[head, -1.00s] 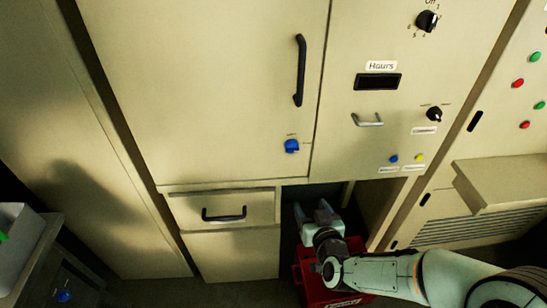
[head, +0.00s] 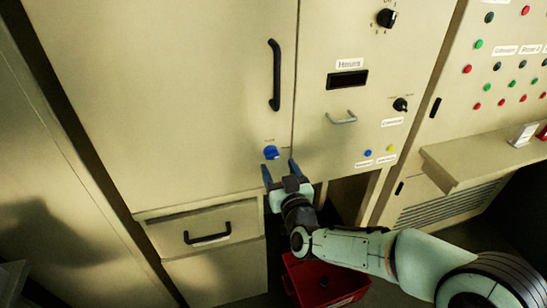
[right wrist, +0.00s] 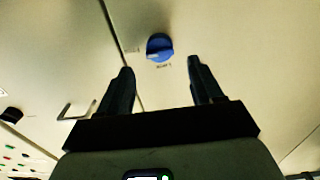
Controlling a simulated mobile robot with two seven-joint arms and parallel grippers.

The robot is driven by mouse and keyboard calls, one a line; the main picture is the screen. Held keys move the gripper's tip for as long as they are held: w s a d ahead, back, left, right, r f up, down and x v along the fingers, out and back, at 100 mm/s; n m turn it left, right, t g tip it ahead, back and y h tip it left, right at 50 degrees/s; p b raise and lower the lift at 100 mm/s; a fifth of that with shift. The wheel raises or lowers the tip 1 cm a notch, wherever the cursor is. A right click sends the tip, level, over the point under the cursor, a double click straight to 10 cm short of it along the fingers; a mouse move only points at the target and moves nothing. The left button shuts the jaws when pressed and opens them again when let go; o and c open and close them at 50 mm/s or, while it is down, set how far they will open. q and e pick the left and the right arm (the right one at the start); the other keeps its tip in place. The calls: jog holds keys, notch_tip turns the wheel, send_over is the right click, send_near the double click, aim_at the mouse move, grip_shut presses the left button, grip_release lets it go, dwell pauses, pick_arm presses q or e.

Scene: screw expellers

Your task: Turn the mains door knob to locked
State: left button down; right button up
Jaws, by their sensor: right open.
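The mains door knob (head: 271,152) is a blue rotary knob low on the large cream cabinet door (head: 180,80). In the right wrist view the blue knob (right wrist: 159,47) lies beyond the fingertips, nearer the right finger in neither contact nor grip. A small label sits beside it, too small to read. My right gripper (head: 279,167) is open and empty, its two dark fingers pointing up at the door just below the knob. In the right wrist view the open fingers (right wrist: 160,75) stand apart with bare door between them. My left gripper is not in view.
A black door handle (head: 274,75) stands above the knob. The panel to the right has a black dial (head: 387,18), an Hours display (head: 347,79) and a metal handle (head: 342,117). A drawer (head: 205,232) and a red bin (head: 325,279) are below.

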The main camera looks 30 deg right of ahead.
aim_at(273, 156)
jog(key=x, duration=0.5)
jog(key=shift+w, duration=0.2)
grip_shut()
